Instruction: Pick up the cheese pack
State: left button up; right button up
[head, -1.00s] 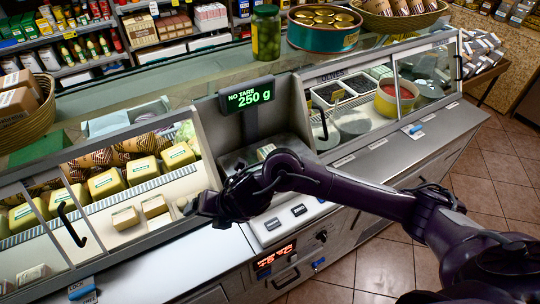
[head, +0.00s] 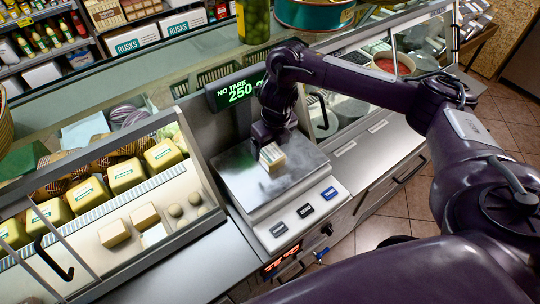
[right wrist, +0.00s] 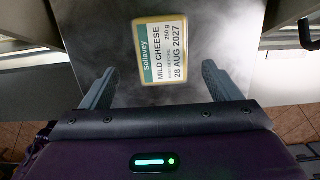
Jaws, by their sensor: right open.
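The cheese pack (head: 271,157) lies on the steel plate of the weighing scale (head: 250,186). In the right wrist view the cheese pack (right wrist: 161,52) shows a label reading Mild Cheese, 250 g, 28 Aug 2027. My right gripper (head: 268,140) is just above and behind the pack in the head view. In the right wrist view its fingers (right wrist: 163,88) are spread apart, with the pack just beyond their tips and nothing between them. The scale display (head: 238,92) reads 250 g, partly covered by my arm. My left gripper is not in view.
A glass case with tubs (head: 384,64) stands right of the scale. A jar (head: 253,20) stands behind the display. The scale plate around the pack is clear.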

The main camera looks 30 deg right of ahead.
aim_at(270, 151)
jog(key=f, duration=0.1)
jog(key=w+f+p, duration=0.1)
jog(key=shift+d+f, duration=0.1)
jog(key=shift+f, duration=0.25)
jog(key=shift+w+f, duration=0.2)
jog(key=shift+f, duration=0.35)
jog(key=shift+w+f, duration=0.15)
jog(key=shift+f, duration=0.5)
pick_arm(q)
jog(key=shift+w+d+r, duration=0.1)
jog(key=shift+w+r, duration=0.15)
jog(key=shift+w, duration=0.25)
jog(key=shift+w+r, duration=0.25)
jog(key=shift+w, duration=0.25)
pick_arm(e)
jog(key=shift+s, duration=0.1)
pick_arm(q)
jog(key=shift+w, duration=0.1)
pick_arm(e)
jog(key=shift+f, duration=0.1)
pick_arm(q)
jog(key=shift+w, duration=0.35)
pick_arm(e)
jog(key=c, duration=1.3)
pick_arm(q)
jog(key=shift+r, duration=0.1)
